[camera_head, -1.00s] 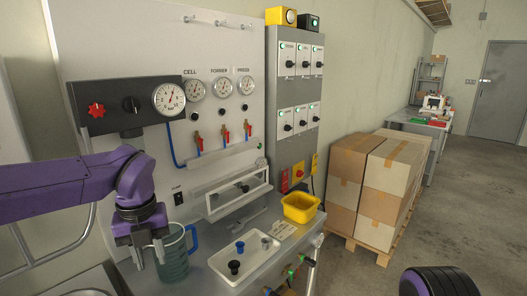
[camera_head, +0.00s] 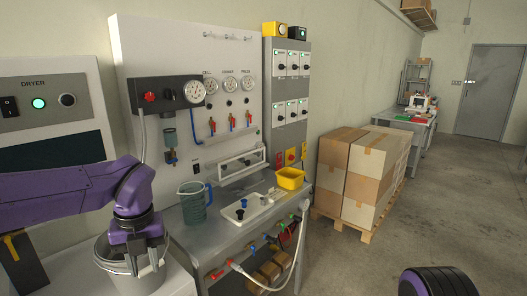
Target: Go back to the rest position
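My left gripper (camera_head: 146,265) points down at the lower left, in front of a grey-white bucket (camera_head: 112,270) in the picture. Its two fingers are apart with nothing seen between them. I cannot tell whether it touches the bucket or hangs above it. A teal measuring jug with a blue handle (camera_head: 192,203) stands upright on the grey bench (camera_head: 215,238), apart from the gripper. My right gripper is out of view; only a dark round part of my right arm shows at the lower right.
The bench carries a white tray with small knobs (camera_head: 250,209) and a yellow bin (camera_head: 290,179). Behind is a gauge panel (camera_head: 160,60); a dryer (camera_head: 45,105) stands at left. Stacked boxes (camera_head: 365,170) stand on a pallet. The floor (camera_head: 450,215) at right is clear.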

